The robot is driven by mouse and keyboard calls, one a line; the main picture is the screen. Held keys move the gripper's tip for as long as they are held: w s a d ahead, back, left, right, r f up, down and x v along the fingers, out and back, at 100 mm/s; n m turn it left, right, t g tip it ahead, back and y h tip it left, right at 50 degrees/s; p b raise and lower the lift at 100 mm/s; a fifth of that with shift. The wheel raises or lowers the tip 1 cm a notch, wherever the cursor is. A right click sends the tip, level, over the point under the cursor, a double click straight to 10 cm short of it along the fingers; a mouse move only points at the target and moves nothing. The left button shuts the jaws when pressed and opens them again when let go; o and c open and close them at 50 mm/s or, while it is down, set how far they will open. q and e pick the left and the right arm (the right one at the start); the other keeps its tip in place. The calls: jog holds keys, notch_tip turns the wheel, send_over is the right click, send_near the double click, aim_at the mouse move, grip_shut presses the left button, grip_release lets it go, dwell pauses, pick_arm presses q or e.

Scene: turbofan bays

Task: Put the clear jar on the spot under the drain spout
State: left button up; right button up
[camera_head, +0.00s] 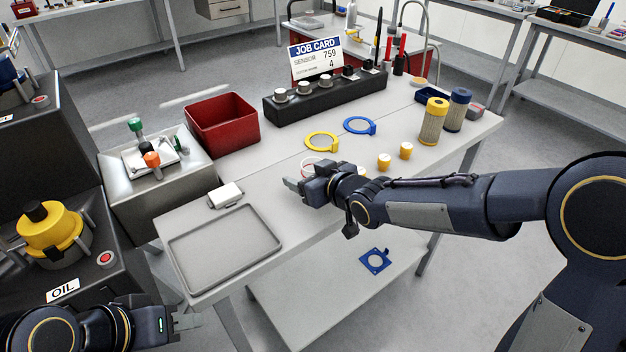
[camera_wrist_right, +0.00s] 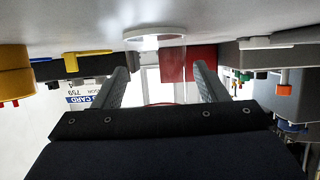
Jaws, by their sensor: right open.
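The clear jar (camera_head: 312,164) appears as a pale, see-through round shape with a thin reddish rim on the table, partly hidden behind my right gripper (camera_head: 295,187). In the right wrist view, which is upside down, a pale disc (camera_wrist_right: 154,35) that looks like its base lies ahead, between the lines of the open fingers (camera_wrist_right: 158,88). My right gripper is open and low over the table; contact with the jar cannot be told. My left gripper (camera_head: 187,320) is at the lower left, away from the table; its finger gap is unclear. I cannot make out the drain spout or its spot.
A grey tray (camera_head: 225,282) and a white block (camera_head: 226,195) lie left of my right gripper. A red bin (camera_head: 222,122), black rack (camera_head: 325,97), yellow ring (camera_head: 321,142), blue ring (camera_head: 360,125) and yellow cups (camera_head: 384,161) stand around. An OIL-labelled machine (camera_head: 62,291) is at left.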

jog(key=c, duration=1.1)
jog(key=shift+r, duration=0.15)
jog(key=shift+c, duration=0.2)
